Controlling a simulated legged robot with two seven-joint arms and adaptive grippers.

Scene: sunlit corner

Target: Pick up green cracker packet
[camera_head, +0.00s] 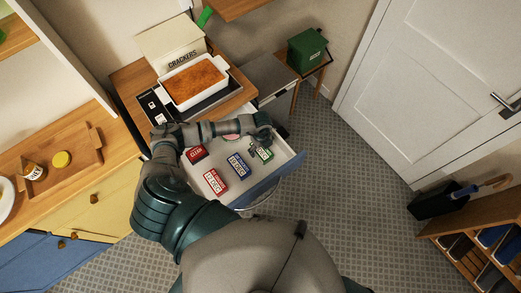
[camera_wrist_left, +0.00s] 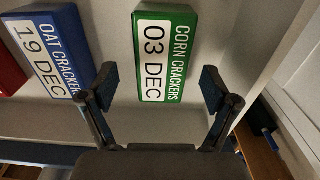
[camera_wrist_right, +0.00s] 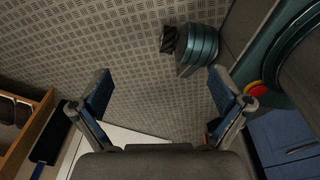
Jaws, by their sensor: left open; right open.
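The green cracker packet (camera_head: 264,154) lies in the open drawer (camera_head: 285,172), near its right end, partly hidden by my left gripper (camera_head: 258,141). In the left wrist view the green packet (camera_wrist_left: 166,50) reads "CORN CRACKERS 03 DEC". It shows ahead of and between the fingertips of my left gripper (camera_wrist_left: 157,88), which is open and empty. In the right wrist view my right gripper (camera_wrist_right: 162,92) is open and empty, with tiled floor beyond it.
A blue packet (camera_head: 238,166) and red packets (camera_head: 215,181) (camera_head: 197,154) share the drawer. Above it, the counter (camera_head: 133,85) holds a white baking dish (camera_head: 194,82) and a crackers box (camera_head: 168,42). A green box (camera_head: 306,50) stands on a small table to the right.

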